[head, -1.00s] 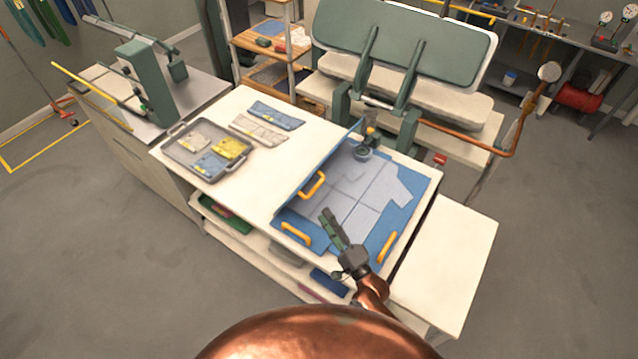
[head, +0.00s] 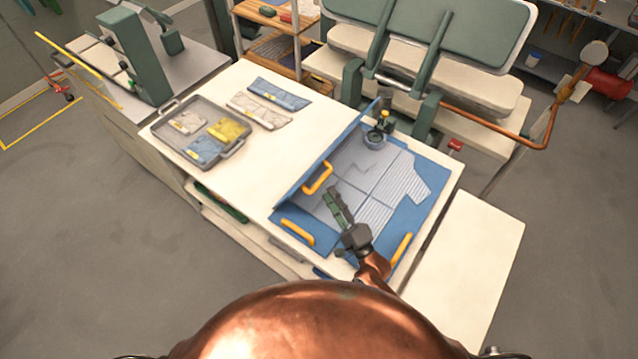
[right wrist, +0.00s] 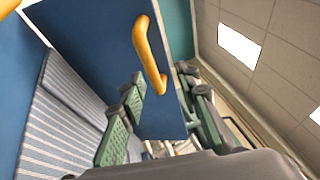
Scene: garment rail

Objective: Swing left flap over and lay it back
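The folding board (head: 425,222) is blue and lies on the white table, with a grey striped garment (head: 380,172) spread on it. The left flap (head: 337,152) stands raised and tilted along the board's left side, with a yellow handle (head: 318,178) on it. My right gripper (head: 333,192) is over the garment, close to the flap's handle. In the right wrist view its green fingers (right wrist: 165,95) are spread, with the blue flap (right wrist: 90,45) and its handle (right wrist: 149,55) ahead and partly between them. Contact is unclear. My left gripper is out of view.
A grey tray (head: 163,134) with folded pieces stands at the table's left. Two folded garments (head: 262,107) lie behind it. A small dark object (head: 376,138) stands at the board's back corner. A green press (head: 440,30) stands behind. The table left of the flap is clear.

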